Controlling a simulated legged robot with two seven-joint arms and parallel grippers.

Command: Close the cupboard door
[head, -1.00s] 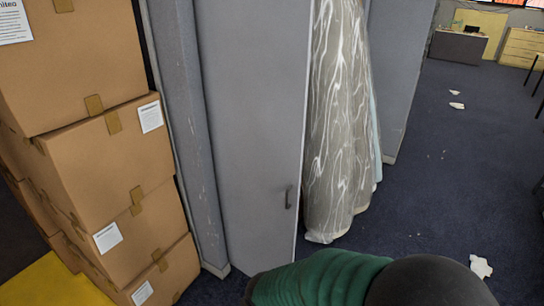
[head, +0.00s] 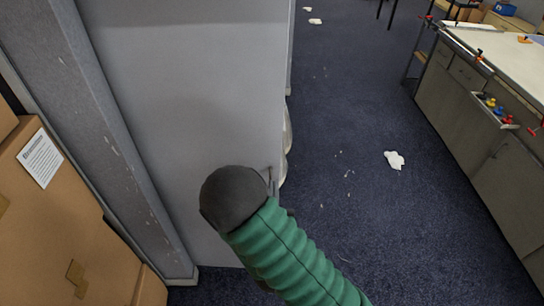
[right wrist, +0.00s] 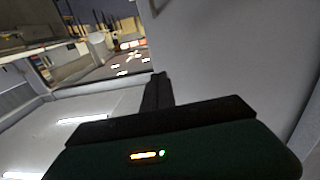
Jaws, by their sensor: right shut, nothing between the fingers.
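The grey cupboard door (head: 190,90) stands upright at left centre in the head view. Part of its handle (head: 268,178) shows beside the dark end of my right arm. How far the door stands open cannot be told. My green right arm reaches up from the bottom and covers the door's lower right part. In the right wrist view my right gripper (right wrist: 158,90) is shut and empty, close to a plain grey panel (right wrist: 225,60) on the right. Its fingertips are hidden in the head view, so contact with the door cannot be told. My left gripper is not in view.
Stacked cardboard boxes (head: 60,220) stand at the left, beside a grey upright (head: 90,130). Dark carpet (head: 350,230) is open right of the door, with white scraps (head: 394,160) on it. A workbench (head: 475,130) with drawers stands at the right.

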